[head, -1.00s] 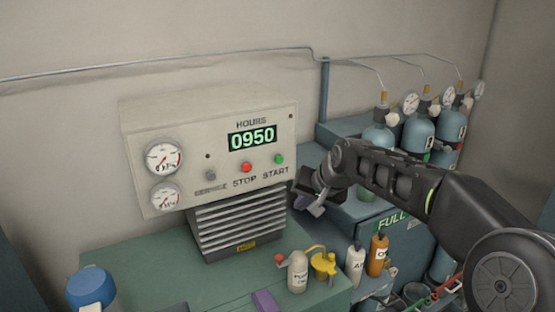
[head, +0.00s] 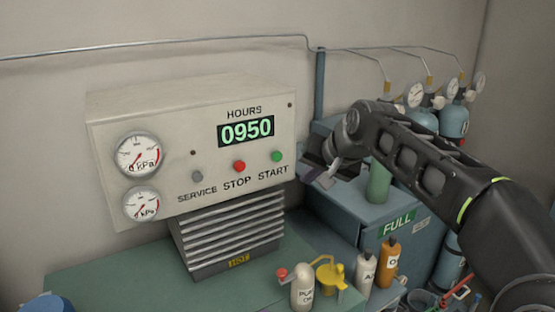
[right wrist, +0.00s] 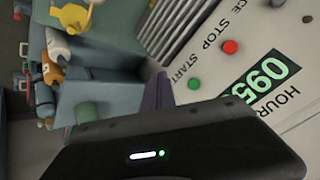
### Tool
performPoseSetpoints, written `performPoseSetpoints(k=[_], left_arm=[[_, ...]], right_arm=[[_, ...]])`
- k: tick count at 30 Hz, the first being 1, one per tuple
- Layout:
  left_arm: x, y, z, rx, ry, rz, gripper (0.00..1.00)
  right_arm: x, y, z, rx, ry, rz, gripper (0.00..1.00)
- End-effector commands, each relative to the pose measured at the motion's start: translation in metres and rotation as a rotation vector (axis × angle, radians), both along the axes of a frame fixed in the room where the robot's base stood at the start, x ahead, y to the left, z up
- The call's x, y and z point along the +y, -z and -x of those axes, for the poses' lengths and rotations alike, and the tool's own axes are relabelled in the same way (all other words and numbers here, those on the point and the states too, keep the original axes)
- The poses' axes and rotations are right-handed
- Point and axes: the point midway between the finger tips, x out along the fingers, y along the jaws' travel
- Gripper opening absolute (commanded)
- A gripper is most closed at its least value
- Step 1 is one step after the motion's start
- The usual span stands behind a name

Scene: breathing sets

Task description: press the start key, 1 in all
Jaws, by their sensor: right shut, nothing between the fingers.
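The start key is a small green button (head: 277,156) above the word START on the beige control panel (head: 150,105). It also shows in the right wrist view, green (right wrist: 194,84), a little right of my fingertips. To its left are the red stop button (head: 239,166) and the grey service button (head: 197,176). The display (head: 246,132) reads 0950. My right gripper (head: 312,172) is shut and empty, just right of the panel's right edge. It appears apart from the green button. My left gripper is not in view.
Below the panel are a louvred grille (head: 235,235) and a green bench (head: 110,280). A pump bottle (head: 302,287), a yellow can (head: 330,278) and labelled bottles (head: 388,258) stand front right. Gas cylinders (head: 455,120) with gauges stand behind my right arm.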

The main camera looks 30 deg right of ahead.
Motion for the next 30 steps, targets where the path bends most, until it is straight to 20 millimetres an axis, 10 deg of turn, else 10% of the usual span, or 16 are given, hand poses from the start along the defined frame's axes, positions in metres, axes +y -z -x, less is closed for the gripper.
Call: performPoseSetpoints(k=[30], left_arm=[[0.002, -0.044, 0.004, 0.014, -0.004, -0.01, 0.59]], right_arm=[[-0.002, 0.0, -0.086, 0.001, -0.001, -0.001, 0.0]])
